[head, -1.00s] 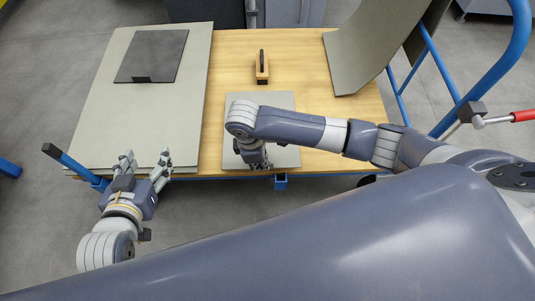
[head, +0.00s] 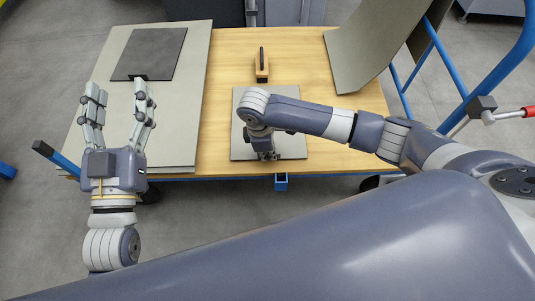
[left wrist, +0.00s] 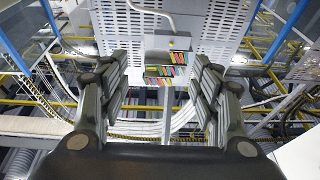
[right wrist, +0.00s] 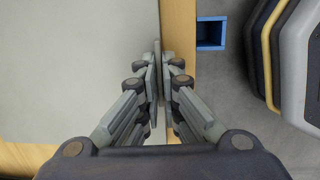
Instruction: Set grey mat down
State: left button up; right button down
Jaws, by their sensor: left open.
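The grey mat (head: 290,140) is a square sheet over the middle of the wooden table top, near its front edge. It looks level; I cannot tell whether its whole underside touches the wood. My right gripper (head: 268,155) is at its front edge, with my right arm covering part of the mat. In the right wrist view the fingers (right wrist: 161,85) are closed together on the edge of the mat (right wrist: 75,65). My left gripper (head: 117,92) is open and empty above the large grey-green sheets at the left. Its spread fingers also show in the left wrist view (left wrist: 161,95).
Large grey-green sheets (head: 180,95) lie on the table's left, with a dark square mat (head: 150,52) on top. A curved sheet (head: 365,50) and blue rail (head: 490,80) are at right.

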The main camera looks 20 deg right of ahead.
jog(key=shift+f, duration=0.25)
pick_arm(q)
jog(key=shift+s+r+t+h, duration=0.3)
jog(key=shift+r+t, duration=0.1)
jog(key=shift+r, duration=0.35)
pick_arm(e)
jog(key=c, duration=1.8)
grip_release()
jog(key=shift+f, duration=0.1)
pick_arm(q)
jog(key=shift+f, duration=0.1)
